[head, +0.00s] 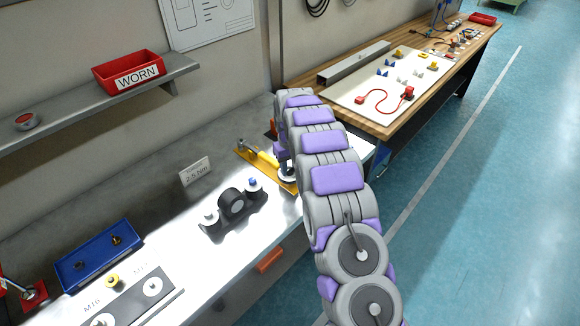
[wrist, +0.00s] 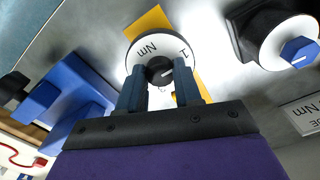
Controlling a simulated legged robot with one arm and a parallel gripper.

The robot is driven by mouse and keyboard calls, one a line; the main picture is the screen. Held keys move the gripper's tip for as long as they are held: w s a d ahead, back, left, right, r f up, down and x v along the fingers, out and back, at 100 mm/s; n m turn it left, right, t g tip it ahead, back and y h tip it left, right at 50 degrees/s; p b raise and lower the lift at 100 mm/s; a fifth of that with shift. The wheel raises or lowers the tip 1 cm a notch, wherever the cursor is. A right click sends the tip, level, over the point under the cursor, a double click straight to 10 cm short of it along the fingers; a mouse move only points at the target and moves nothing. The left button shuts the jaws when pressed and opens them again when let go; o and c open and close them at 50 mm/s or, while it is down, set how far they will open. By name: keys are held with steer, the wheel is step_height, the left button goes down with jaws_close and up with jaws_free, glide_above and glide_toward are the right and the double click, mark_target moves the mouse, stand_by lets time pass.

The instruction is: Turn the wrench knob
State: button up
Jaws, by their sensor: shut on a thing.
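A yellow plate (wrist: 150,20) shows behind the dial; in the head view a yellow tool (head: 262,160) lies on the metal bench. My gripper (wrist: 159,88) has its two dark blue fingers on either side of the knob and is shut on it. In the head view my arm hides most of the gripper and the knob.
A black fixture (head: 232,203) with a blue-topped post (head: 253,183) stands close by; its blue hex top (wrist: 300,52) shows in the wrist view. A "2.5 Nm" sign (head: 195,171) stands behind. A blue tray (head: 98,257) is left. A wooden bench (head: 375,127) stands right.

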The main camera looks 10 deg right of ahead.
steer(key=shift+a, duration=0.35)
steer(key=shift+c, duration=0.7)
steer(key=shift+a, duration=0.1)
steer(key=shift+c, duration=1.4)
steer(key=shift+d, duration=0.35)
steer(key=shift+d+r+m+p, duration=0.1)
steer(key=shift+d+m+p, duration=0.1)
steer(key=shift+m+p, duration=0.15)
steer(key=m+p, duration=0.2)
steer(key=shift+a+r+m+p, duration=0.1)
steer(key=shift+a+m+p, duration=0.15)
steer(key=shift+a+p, duration=0.15)
steer(key=shift+m+p, duration=0.75)
steer(key=shift+m, duration=0.15)
steer(key=m+p, duration=0.1)
steer(key=m, duration=0.1)
steer(key=shift+d+m+p, duration=0.2)
steer(key=shift+m+p, duration=0.2)
steer(key=m+p, duration=0.1)
steer(key=m, duration=0.1)
steer(key=shift+m+p, duration=0.35)
steer(key=shift+m, duration=0.05)
steer(key=m+p, duration=0.2)
steer(key=m, duration=0.2)
steer(key=shift+a+m+p, duration=0.1)
steer(key=shift+m+p, duration=0.2)
steer(key=shift+m, duration=0.1)
steer(key=shift+f+m+p, duration=0.2)
steer(key=shift+m+p, duration=0.3)
steer(key=shift+m, duration=0.6)
